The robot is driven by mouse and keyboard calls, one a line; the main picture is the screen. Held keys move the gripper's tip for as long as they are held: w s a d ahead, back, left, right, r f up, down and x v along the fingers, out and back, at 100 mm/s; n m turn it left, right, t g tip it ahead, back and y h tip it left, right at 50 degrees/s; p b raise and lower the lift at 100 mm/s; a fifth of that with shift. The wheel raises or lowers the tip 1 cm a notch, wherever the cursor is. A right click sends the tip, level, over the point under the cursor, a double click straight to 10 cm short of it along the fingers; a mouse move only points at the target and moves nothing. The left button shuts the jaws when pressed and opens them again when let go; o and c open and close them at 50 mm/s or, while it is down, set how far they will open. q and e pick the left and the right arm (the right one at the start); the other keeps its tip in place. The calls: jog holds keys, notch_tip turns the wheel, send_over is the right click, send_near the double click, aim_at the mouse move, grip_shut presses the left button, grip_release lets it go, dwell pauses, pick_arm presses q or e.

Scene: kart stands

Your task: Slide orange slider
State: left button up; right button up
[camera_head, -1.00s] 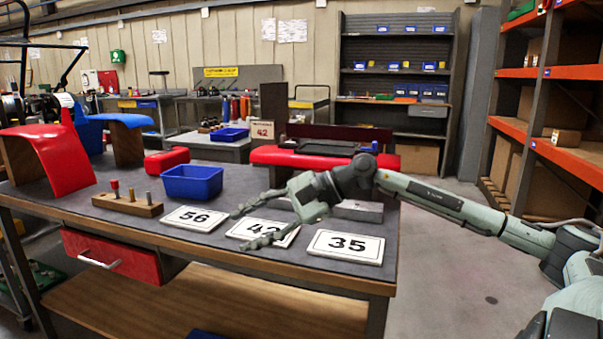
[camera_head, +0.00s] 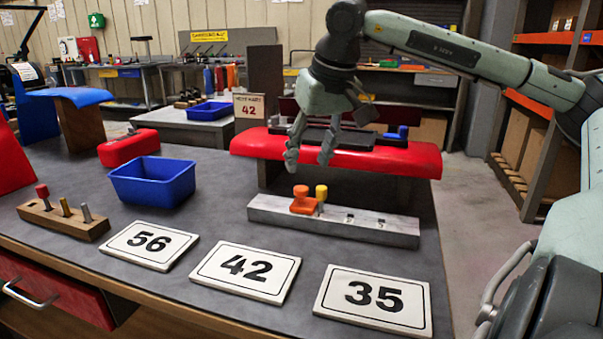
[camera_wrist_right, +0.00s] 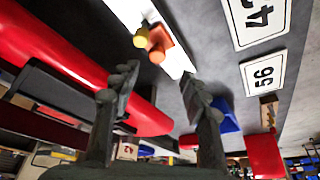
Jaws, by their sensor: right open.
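The orange slider (camera_head: 304,200) sits near the left end of a grey rail block (camera_head: 270,213) on the workbench. A yellow knob (camera_head: 321,192) stands just to its right. In the right wrist view the orange slider (camera_wrist_right: 158,47) and the yellow knob (camera_wrist_right: 141,38) lie beyond the fingertips on the white-looking rail. My right gripper (camera_head: 309,160) points down with its fingers apart and empty. In the head view it appears above the slider, in front of the red padded piece, not touching the slider. My left gripper is not in view.
A red padded piece (camera_head: 400,160) stands behind the rail. Plates numbered 56 (camera_head: 150,245), 42 (camera_head: 245,272) and 35 (camera_head: 374,299) lie along the front edge. A blue bin (camera_head: 150,184) and a wooden peg block (camera_head: 62,219) are at left.

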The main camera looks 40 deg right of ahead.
aim_at(301, 188)
jog(key=x, duration=0.7)
jog(key=shift+w+d+f, duration=0.15)
jog(key=shift+d+f, duration=0.05)
jog(key=shift+d, duration=0.05)
grip_shut()
